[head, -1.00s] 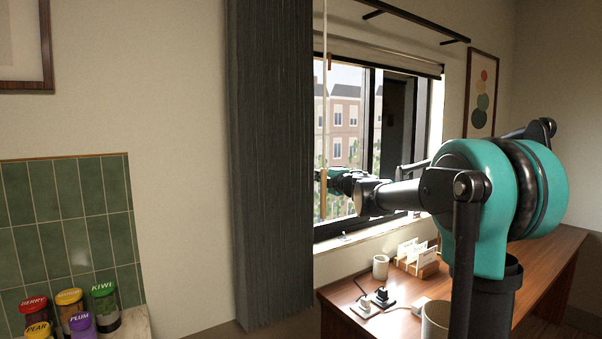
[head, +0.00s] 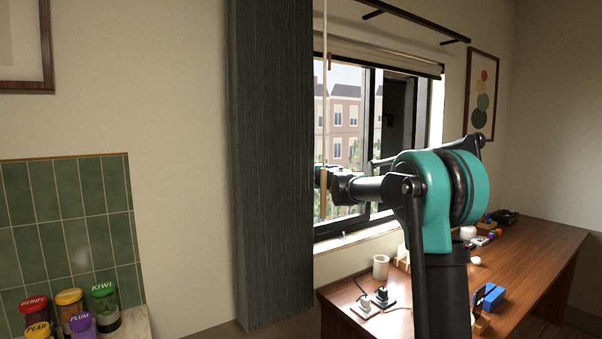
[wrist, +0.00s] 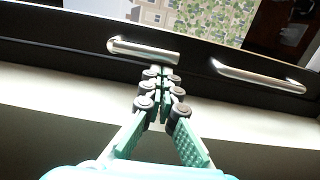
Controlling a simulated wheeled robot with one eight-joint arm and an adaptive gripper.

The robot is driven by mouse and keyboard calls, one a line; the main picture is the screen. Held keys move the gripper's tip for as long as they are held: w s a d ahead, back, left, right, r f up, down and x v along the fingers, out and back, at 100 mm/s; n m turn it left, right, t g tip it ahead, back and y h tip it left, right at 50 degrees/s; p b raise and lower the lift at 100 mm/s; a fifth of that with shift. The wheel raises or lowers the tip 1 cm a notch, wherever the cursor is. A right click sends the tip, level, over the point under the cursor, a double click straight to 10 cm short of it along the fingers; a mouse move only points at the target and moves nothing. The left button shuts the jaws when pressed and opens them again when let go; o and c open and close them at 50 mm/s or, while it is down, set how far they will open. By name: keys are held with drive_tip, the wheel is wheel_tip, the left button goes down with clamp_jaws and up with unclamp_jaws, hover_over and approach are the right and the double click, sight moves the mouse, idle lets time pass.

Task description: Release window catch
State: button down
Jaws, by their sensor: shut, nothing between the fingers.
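The window (head: 345,115) has a dark frame and stands partly behind the curtain in the head view. In the wrist view, two silver bar-shaped handles sit on the dark window frame (wrist: 70,52): a left one (wrist: 140,50) and a right one (wrist: 258,78). I cannot tell which of them is the catch. My gripper (wrist: 161,74) is shut and empty. Its fingertips are just below the right end of the left handle; I cannot tell whether they touch it.
A dark curtain (head: 270,160) hangs left of the window, and a thin cord with a wooden end (head: 323,205) hangs before the glass. Below is a wooden desk (head: 540,250) with a cup (head: 380,267), plugs (head: 382,297) and small items. Spice jars (head: 103,305) stand at lower left.

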drive_tip(key=shift+w+d+f+n, duration=0.15)
drive_tip(key=shift+w+d+n, duration=0.15)
drive_tip(key=shift+n, duration=0.5)
drive_tip(key=w+d+r+n, duration=0.2)
drive_tip(key=d+n, duration=0.1)
drive_tip(key=n, duration=0.5)
drive_tip(key=w+d+r+n+y, duration=0.1)
drive_tip(key=w+d+r+n, duration=0.1)
drive_tip(key=n, duration=0.6)
drive_tip(key=shift+d, duration=0.5)
idle(0.6)
